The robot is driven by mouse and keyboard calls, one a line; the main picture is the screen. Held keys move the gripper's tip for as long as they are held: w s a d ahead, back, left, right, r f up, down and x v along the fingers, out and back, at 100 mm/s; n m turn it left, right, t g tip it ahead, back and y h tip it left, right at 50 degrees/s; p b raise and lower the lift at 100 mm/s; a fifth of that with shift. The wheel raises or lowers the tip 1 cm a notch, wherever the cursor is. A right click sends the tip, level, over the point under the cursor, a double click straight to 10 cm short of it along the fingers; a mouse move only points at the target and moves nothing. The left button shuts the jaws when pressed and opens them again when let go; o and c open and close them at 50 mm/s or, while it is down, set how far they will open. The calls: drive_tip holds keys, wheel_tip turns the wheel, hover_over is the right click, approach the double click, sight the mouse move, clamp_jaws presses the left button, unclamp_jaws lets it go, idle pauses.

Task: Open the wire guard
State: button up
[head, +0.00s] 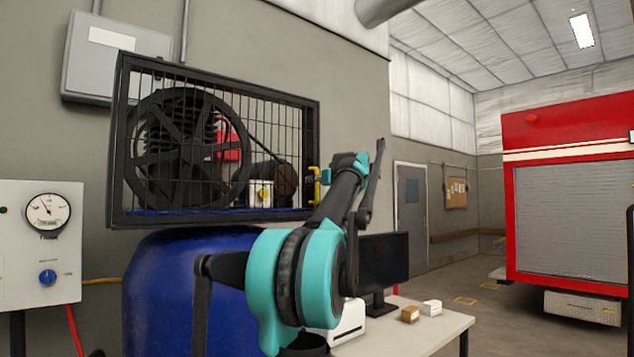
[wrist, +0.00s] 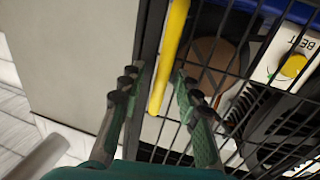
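The wire guard (head: 220,79) is a dark frame with thin bars in front of the pump's flywheel and motor. It looks shut. Its yellow handle (head: 317,187) stands upright on the right edge; the wrist view shows the handle (wrist: 172,50) beside the dark frame bar (wrist: 150,35). My gripper (wrist: 158,75) is open, with one finger on each side of the handle's line. Gaps show on both sides, and I cannot tell how far short of the handle the fingertips are. In the head view my arm hides most of the gripper.
A blue tank (head: 170,285) stands below the guard. A gauge panel (head: 40,265) is at left. A table (head: 425,330) with a monitor (head: 384,262) and small boxes is at right. A red shutter-fronted unit (head: 565,140) stands farther right, with open floor before it.

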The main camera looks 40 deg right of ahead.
drive_tip(key=shift+c, duration=0.6)
clamp_jaws()
